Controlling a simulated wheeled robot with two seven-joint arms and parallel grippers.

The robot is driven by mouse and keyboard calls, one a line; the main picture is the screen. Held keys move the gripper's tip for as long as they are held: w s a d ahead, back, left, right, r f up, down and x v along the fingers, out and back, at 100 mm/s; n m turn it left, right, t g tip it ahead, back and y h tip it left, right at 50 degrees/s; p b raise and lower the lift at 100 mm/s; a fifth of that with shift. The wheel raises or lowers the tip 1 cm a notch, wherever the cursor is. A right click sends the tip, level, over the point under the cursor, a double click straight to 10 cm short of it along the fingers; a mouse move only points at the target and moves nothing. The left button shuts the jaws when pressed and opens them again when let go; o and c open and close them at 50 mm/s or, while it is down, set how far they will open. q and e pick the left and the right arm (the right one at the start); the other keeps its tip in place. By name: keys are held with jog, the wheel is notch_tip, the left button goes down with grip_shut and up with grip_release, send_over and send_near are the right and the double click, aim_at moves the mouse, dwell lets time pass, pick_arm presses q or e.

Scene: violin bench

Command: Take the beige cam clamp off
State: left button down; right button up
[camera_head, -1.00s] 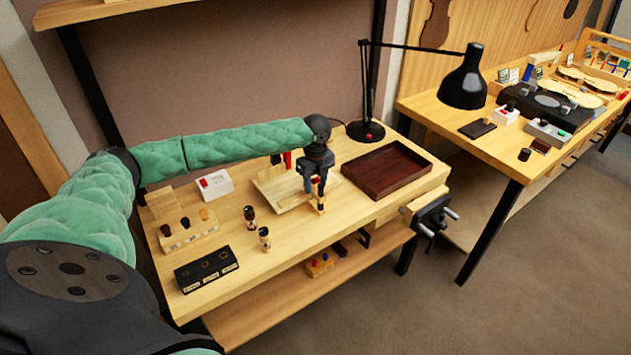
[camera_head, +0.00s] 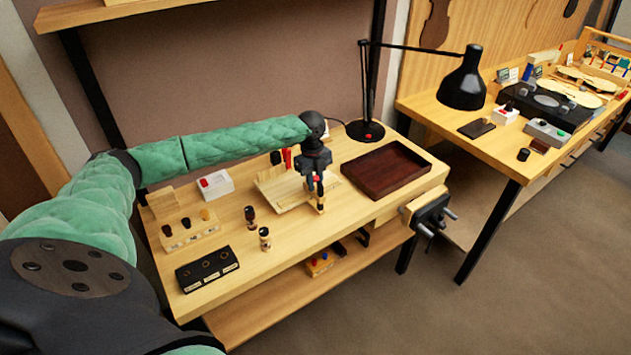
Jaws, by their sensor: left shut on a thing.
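My left gripper (camera_head: 319,190) points down over the bench, at the right end of a pale wooden piece (camera_head: 285,192). It is shut on a small beige upright part (camera_head: 320,204), which looks like the beige cam clamp; the fingers hide most of it. I cannot tell whether it still touches the wooden piece. A red clamp-like piece (camera_head: 287,158) and a dark one (camera_head: 275,158) stand behind the wooden piece. My right gripper is not in view.
A dark red-brown tray (camera_head: 386,171) lies to the right of the gripper. A black lamp (camera_head: 366,131) stands behind it. A vise (camera_head: 432,213) is on the right edge.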

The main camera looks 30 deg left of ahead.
pick_arm(q)
jog(key=shift+w+a+r+g+h+p, duration=0.1)
jog(key=shift+a+r+g+h+p, duration=0.2)
jog(key=shift+h, duration=0.5)
jog(key=shift+r+h, duration=0.1)
jog(key=shift+h, duration=0.2)
jog(key=shift+w+a+g+h, duration=0.25)
jog(key=shift+g+h, duration=0.15)
jog(key=shift+h, duration=0.4)
jog(key=shift+a+r+g+h+b, duration=0.2)
jog(key=shift+a+g+h+b, duration=0.15)
jog(key=shift+h+b, duration=0.4)
jog(key=shift+w+a+r+g+h+b, duration=0.25)
jog(key=shift+a+r+h+b, duration=0.1)
jog(key=shift+h, duration=0.4)
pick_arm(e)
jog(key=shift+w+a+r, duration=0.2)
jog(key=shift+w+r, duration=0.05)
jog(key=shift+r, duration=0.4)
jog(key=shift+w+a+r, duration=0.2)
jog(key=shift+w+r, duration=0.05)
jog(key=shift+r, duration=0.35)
pick_arm(q)
jog(key=c, duration=1.3)
grip_release()
jog(key=shift+s+f, duration=0.1)
